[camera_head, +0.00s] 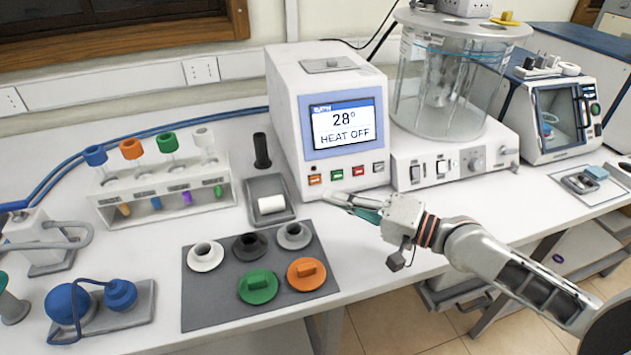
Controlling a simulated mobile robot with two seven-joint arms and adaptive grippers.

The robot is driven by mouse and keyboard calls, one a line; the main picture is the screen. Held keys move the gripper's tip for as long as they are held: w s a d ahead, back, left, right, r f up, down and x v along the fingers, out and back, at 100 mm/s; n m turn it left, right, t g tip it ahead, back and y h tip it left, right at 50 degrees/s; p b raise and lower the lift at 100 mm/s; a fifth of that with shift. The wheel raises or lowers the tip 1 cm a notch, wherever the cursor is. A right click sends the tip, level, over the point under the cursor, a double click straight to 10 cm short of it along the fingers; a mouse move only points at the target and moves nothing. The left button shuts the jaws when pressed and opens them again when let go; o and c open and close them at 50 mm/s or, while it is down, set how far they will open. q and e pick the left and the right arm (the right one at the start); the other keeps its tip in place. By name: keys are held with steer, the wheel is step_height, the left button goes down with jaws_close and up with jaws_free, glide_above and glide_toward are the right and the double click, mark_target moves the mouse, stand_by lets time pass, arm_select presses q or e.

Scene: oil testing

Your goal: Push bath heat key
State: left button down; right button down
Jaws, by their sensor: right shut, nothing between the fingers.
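The white bath control unit (285,95) stands at the back middle. Its screen (341,123) reads 28° and HEAT OFF. Below the screen is a row of small keys: an orange key (315,180), a green key (337,174), a red key (358,170) and a white key (378,167). Their labels are too small to read. My right gripper (330,198) is shut and empty. Its tips point left, just in front of and below the orange and green keys, and appear apart from them. My left gripper is not in view.
A glass bath (440,85) on a white base with switches stands right of the unit. A grey tray (284,190) with a white roll, a tube rack (165,195) and a grey mat (215,312) with several stoppers lie left. The table front by my right arm is clear.

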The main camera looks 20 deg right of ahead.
mark_target(316, 180)
steer(key=w+f+b, duration=0.1)
steer(key=w, duration=0.1)
steer(key=w+b, duration=0.2)
steer(key=w+f+b, duration=0.1)
steer(key=w, duration=0.1)
steer(key=shift+a+f, duration=0.15)
steer(key=shift+f, duration=0.15)
steer(key=shift+w+f+b, duration=0.15)
steer(key=shift+w+b, duration=0.4)
steer(key=shift+w, duration=0.2)
stand_by(0.6)
steer(key=shift+w+f, duration=0.2)
steer(key=shift+w, duration=0.2)
